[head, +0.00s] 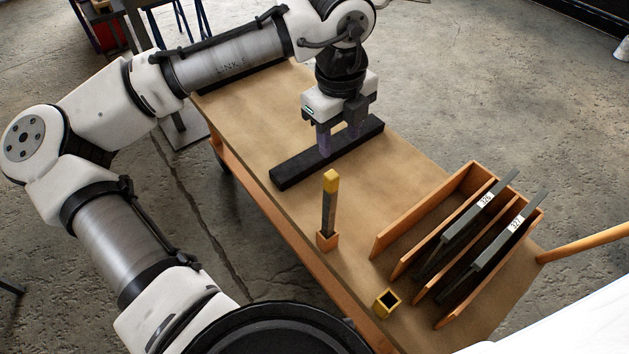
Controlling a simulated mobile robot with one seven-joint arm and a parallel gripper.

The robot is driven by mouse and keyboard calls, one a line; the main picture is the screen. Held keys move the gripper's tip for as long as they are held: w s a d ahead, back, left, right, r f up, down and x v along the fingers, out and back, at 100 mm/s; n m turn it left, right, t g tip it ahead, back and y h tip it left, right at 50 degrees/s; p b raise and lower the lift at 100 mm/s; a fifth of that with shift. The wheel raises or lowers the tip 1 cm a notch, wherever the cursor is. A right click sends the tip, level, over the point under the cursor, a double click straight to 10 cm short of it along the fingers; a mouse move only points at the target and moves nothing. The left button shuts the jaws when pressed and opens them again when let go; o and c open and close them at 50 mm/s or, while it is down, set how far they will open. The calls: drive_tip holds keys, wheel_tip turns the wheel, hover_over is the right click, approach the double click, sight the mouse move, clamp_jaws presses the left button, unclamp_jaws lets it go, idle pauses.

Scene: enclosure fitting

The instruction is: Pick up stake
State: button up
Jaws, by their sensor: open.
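An upright stake (329,209), a dark grey post with a yellow top, stands in a small orange-brown square socket (327,240) near the table's left edge. My gripper (340,144) points down over a long black bar (295,168) lying on the table, behind the stake in the picture. Its fingers are apart, and I see nothing held between them. The fingertips overlap the bar in the picture; I cannot tell whether they touch it. The gripper is apart from the stake. The lower end of the stake is hidden inside the socket.
The wooden table (410,160) carries an orange-brown rack (405,222) with two dark panels, labelled 326 (468,222) and 327 (500,246). A small yellow square socket (386,303) with a dark opening sits near the front edge. Bare tabletop lies between the bar and rack.

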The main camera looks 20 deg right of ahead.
sight(331, 186)
drive_tip(key=shift+s+a+f+g+y, duration=0.15)
drive_tip(key=shift+a+f+g+y, duration=0.2)
drive_tip(key=shift+a+f, duration=0.45)
drive_tip(key=f, duration=0.7)
drive_tip(key=shift+d+p, duration=0.2)
drive_tip(key=shift+p, duration=0.1)
drive_tip(key=shift+w+d+f+p, duration=0.15)
drive_tip(key=shift+f+p, duration=0.2)
drive_tip(key=shift+f, duration=1.1)
drive_tip(key=shift+w+d+f+p, duration=0.1)
drive_tip(key=shift+f+p, duration=0.2)
drive_tip(key=shift+f, duration=1.15)
clamp_jaws()
